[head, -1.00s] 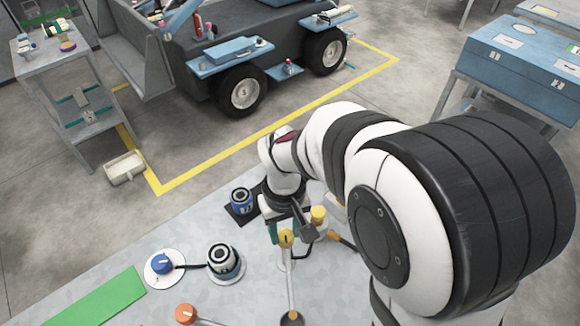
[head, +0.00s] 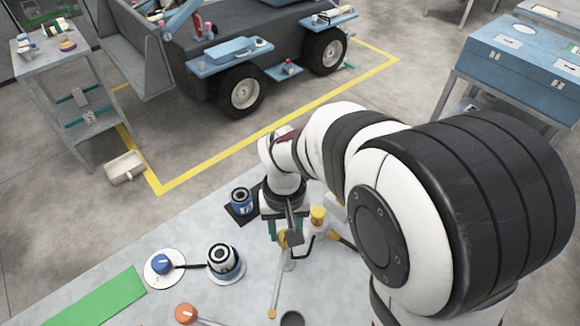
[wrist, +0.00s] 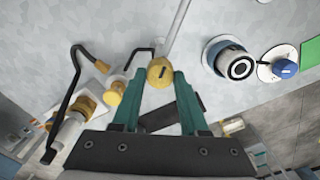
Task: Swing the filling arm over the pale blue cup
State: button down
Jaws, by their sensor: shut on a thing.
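A yellow knob (head: 283,239) tops the pale filling arm (head: 278,283), which runs toward the bottom of the head view and ends in an orange tip. My gripper (wrist: 160,76) has its teal fingers closed around the knob, shown in the wrist view (wrist: 161,72). The pale tube (wrist: 177,32) leads away from it. A black-and-white canister (head: 223,256) stands on a pale blue round base (head: 239,273), left of the filling arm and apart from it. This is the only pale blue cup-like thing I can make out. A dark-topped cup (head: 292,319) is cut off at the bottom edge.
A blue knob (head: 162,263) on a white disc has a dark arm reaching to the canister. An orange knob (head: 186,313) lies front left. A blue tin (head: 241,201) and a yellow-capped fitting (head: 318,216) stand near my gripper. A green mat (head: 93,300) lies left.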

jog(key=m, duration=1.1)
jog(key=shift+m, duration=2)
jog(key=shift+c, duration=2.1)
grip_release()
notch_tip(320, 180, up, 16)
